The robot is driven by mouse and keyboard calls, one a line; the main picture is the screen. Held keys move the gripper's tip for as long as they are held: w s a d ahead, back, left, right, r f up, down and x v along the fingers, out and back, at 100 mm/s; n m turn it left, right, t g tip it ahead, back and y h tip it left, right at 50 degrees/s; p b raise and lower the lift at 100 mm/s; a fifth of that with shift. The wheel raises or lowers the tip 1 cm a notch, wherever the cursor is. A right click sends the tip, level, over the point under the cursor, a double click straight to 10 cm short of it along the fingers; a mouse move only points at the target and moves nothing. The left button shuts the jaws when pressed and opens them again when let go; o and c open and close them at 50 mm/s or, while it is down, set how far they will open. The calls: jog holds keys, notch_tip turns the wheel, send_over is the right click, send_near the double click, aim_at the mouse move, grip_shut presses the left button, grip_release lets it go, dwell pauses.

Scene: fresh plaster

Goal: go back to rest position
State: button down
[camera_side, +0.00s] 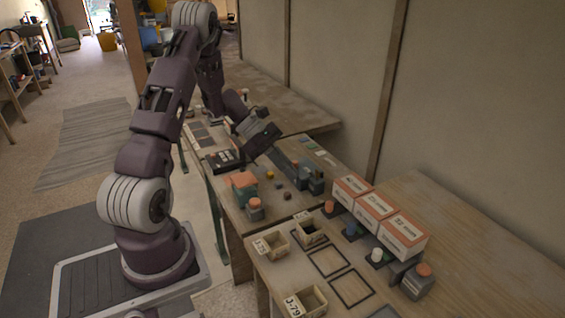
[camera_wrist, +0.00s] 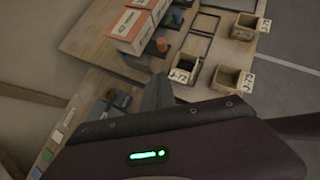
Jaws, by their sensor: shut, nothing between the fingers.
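My gripper (camera_side: 281,159) is over the middle of the workbench in the side view, with my arm bent down from above. The dark hand is tilted and its grey fingers point down and to the right, near a small dark grey device on the bench. In the wrist view my gripper (camera_wrist: 157,92) shows as a grey wedge beyond the dark hand housing. The fingers are together with nothing between them. The exact gap between the fingertips and the bench cannot be told.
White-and-orange boxes (camera_side: 375,214) stand along the right bench. Small open bins (camera_side: 271,243) sit at its front, near black outlined squares (camera_side: 328,261). A teal-and-orange block (camera_side: 243,186) stands left of my gripper. A plaster wall (camera_side: 470,110) rises behind.

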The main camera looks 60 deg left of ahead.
jog(key=s+d+r+m+g+y, duration=0.2)
jog(key=s+d+r+m, duration=0.2)
jog(key=d+r+m, duration=0.3)
jog(key=s+d+r+m+g+y, duration=0.1)
jog(key=s+d+r+m+g, duration=0.15)
jog(key=d+r+m, duration=0.5)
jog(key=s+d+r+m+t+y, duration=0.2)
jog(key=s+d+m, duration=0.1)
jog(key=s+m, duration=0.2)
jog(key=s+d+r+m+t+y, duration=0.2)
jog(key=s+m, duration=0.3)
jog(key=s, duration=0.4)
jog(key=shift+s+d+r+y, duration=0.2)
jog(key=shift+d+r+y, duration=0.3)
jog(key=shift+r, duration=0.3)
jog(key=shift+t, duration=0.25)
